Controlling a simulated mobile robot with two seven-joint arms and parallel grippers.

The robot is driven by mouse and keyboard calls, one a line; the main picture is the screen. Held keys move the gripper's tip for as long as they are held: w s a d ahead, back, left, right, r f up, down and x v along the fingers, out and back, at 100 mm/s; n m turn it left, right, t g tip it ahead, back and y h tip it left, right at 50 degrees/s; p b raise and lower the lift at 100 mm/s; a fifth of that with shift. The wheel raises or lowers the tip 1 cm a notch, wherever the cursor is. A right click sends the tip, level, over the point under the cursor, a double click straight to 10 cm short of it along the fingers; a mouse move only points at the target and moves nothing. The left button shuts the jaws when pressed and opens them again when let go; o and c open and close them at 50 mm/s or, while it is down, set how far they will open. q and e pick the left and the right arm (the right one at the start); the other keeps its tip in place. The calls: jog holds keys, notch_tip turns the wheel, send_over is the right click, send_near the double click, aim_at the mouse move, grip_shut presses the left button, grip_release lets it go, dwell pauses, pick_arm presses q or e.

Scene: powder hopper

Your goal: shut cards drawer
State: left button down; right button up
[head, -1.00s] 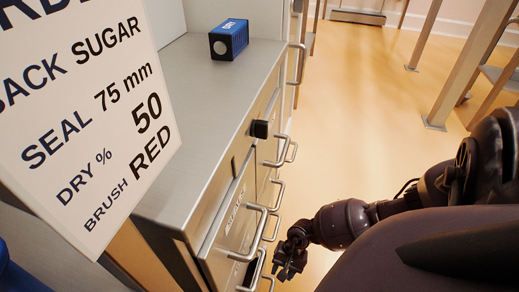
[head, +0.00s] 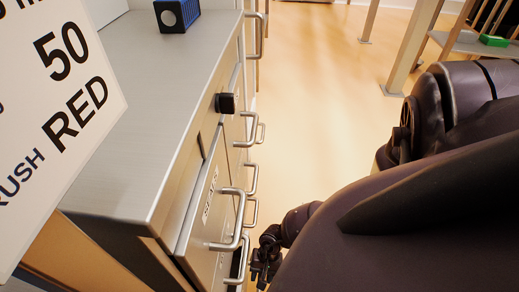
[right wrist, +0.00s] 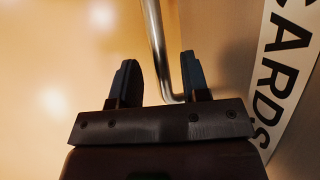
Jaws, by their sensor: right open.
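In the right wrist view a drawer front with a white label reading CARDS (right wrist: 287,75) fills the right side. A bent metal handle (right wrist: 153,30) runs down between the two fingers of my right gripper (right wrist: 157,62). The gripper is open, with a finger on each side of the bar; the bar's bend lies close to the right finger, and contact cannot be told. In the head view my right gripper (head: 262,268) is low beside the cabinet's lower handles (head: 240,250). How far the cards drawer stands out is hidden there. My left gripper is not in view.
The grey cabinet top (head: 150,90) holds a blue box (head: 177,15). A black knob (head: 225,103) and several other handles (head: 250,130) stick out from the cabinet front. A white sign (head: 60,110) blocks the left. Open floor (head: 320,120) lies right of the cabinet.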

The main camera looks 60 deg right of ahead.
jog(key=shift+f, duration=0.1)
grip_shut()
jog(key=shift+w+a, duration=0.1)
dwell(0.3)
